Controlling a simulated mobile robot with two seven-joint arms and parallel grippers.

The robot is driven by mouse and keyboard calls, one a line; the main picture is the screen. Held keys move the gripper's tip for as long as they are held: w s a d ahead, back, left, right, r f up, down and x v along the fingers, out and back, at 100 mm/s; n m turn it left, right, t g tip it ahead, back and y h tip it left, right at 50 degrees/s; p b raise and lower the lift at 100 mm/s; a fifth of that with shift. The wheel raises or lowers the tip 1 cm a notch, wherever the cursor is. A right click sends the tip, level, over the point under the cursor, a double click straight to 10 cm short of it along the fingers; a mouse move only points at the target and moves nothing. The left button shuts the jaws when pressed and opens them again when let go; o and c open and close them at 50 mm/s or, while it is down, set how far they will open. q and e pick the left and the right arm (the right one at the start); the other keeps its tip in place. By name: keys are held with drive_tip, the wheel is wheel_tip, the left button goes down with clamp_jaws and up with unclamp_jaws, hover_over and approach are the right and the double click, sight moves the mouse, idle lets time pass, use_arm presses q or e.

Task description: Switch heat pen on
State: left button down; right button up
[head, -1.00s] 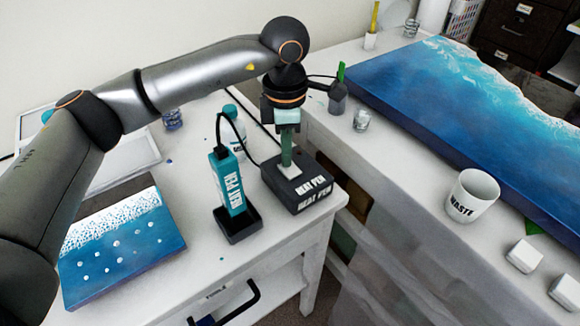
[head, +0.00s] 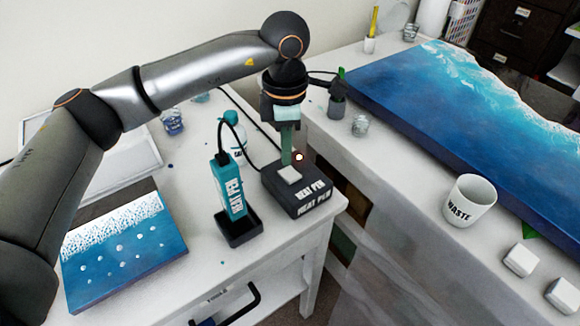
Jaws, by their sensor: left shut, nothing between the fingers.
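The heat pen (head: 229,188) is teal and stands upright in a black holder (head: 240,232) on the small white table. Its cable runs from the top of the pen. The black heat pen base (head: 313,199) sits to the right of the pen, with a pale switch button (head: 290,174) on top. A small orange-red light (head: 299,157) glows at the back of the base. My left gripper (head: 287,160) points down just behind the button, shut and empty. I cannot tell whether its tips touch the base. My right gripper is not in view.
A blue-and-white painted panel (head: 125,250) lies at the table's left. A white bottle (head: 236,145) stands behind the pen. On the right bench are a large ocean panel (head: 450,110), a waste cup (head: 470,200) and white blocks (head: 521,259).

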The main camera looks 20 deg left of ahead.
sight(287, 171)
use_arm(q)
drive_tip(key=shift+r+p, duration=1.2)
drive_tip(key=shift+r, duration=1.05)
